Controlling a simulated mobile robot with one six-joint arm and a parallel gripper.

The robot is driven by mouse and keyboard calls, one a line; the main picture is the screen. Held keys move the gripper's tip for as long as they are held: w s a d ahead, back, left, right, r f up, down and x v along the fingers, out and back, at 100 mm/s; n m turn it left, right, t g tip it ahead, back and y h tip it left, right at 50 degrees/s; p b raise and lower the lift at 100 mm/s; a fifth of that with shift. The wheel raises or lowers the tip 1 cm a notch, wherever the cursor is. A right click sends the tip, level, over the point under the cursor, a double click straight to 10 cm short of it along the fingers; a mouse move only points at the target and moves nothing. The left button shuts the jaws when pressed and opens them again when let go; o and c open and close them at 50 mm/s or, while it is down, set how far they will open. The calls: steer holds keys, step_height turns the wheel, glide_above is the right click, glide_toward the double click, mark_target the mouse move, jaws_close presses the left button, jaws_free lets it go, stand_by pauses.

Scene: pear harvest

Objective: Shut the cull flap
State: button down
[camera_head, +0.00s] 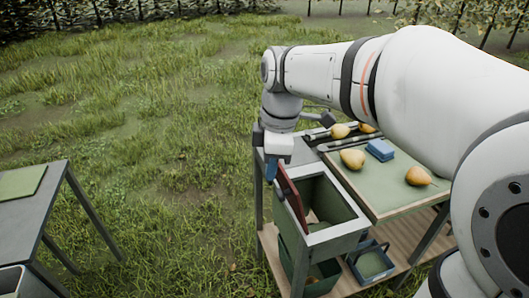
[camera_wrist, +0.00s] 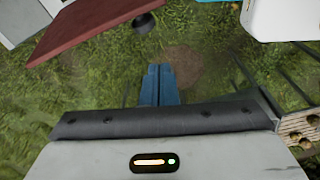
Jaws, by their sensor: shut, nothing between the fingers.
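The dark red cull flap (camera_head: 291,196) stands open, steeply tilted, along the left edge of a grey-rimmed green bin (camera_head: 345,236). The bin's mouth is uncovered, and its shadowed inside shows some pale shapes low down. My gripper (camera_head: 271,172) is shut and empty, with blue fingers pointing down. It is just left of the flap's upper far end, on its outer side; I cannot tell whether they touch. In the wrist view the shut fingers (camera_wrist: 158,85) show over grass, and the red flap (camera_wrist: 90,28) is at upper left, with a small dark round piece beside its edge.
Right of the bin is a green-topped sorting table (camera_head: 395,195) with several pears and a blue block (camera_head: 380,150). A small dark crate (camera_head: 371,263) sits on the shelf below. Another table (camera_head: 25,215) stands at far left. Open grass lies left of the flap.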

step_height(320, 180, down, 9)
steer(key=w+n, duration=0.2)
steer(key=n, duration=0.1)
steer(key=shift+d+r+p, duration=0.2)
steer(key=shift+p, duration=0.15)
stand_by(0.6)
